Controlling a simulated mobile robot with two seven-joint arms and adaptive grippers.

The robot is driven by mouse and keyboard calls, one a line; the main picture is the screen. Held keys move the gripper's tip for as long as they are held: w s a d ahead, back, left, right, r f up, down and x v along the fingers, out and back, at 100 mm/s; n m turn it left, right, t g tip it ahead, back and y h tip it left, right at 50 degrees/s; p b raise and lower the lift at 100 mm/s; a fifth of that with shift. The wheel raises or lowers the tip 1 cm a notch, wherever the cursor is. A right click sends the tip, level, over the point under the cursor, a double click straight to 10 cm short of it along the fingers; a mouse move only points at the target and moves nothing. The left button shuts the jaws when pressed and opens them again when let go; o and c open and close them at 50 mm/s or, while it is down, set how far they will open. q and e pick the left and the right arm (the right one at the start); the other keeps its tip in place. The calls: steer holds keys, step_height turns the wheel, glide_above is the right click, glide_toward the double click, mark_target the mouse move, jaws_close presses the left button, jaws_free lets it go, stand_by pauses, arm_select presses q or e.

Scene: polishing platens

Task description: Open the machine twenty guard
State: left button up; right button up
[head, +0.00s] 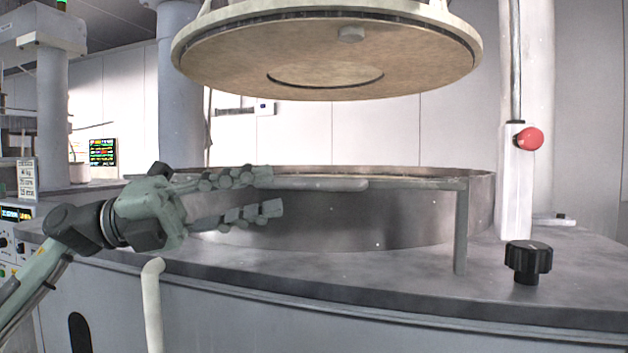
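A horizontal grey rail (415,184) runs in front of the round metal basin wall and meets an upright post (460,230) at its right end. It looks like the guard, but no number is readable on it. A thicker rounded grip (335,185) covers its left part. My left gripper (268,192) points right, with its fingers apart. The grip's left end shows between the upper and lower fingers, and I cannot tell whether they touch it. My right gripper is out of view.
A large round upper platen (325,55) hangs above the basin (340,220). A black knob (527,260) and a white column with a red button (529,138) stand at the right. A pale bent tube (152,290) rises below my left gripper. A control panel (14,240) is at far left.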

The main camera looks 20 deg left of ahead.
mark_target(289, 185)
arm_select(q)
steer(key=shift+w+d+r, duration=0.1)
steer(key=shift+d+r, duration=0.2)
steer(key=shift+d, duration=0.3)
steer(key=p+x, duration=0.1)
steer(key=x, duration=0.3)
steer(key=shift+p, duration=0.3)
steer(key=shift+w+d, duration=0.25)
steer(key=shift+d, duration=0.4)
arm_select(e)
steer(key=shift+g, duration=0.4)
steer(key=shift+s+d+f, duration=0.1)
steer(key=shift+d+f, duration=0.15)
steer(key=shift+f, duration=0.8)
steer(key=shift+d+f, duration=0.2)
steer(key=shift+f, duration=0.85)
arm_select(q)
jaws_close()
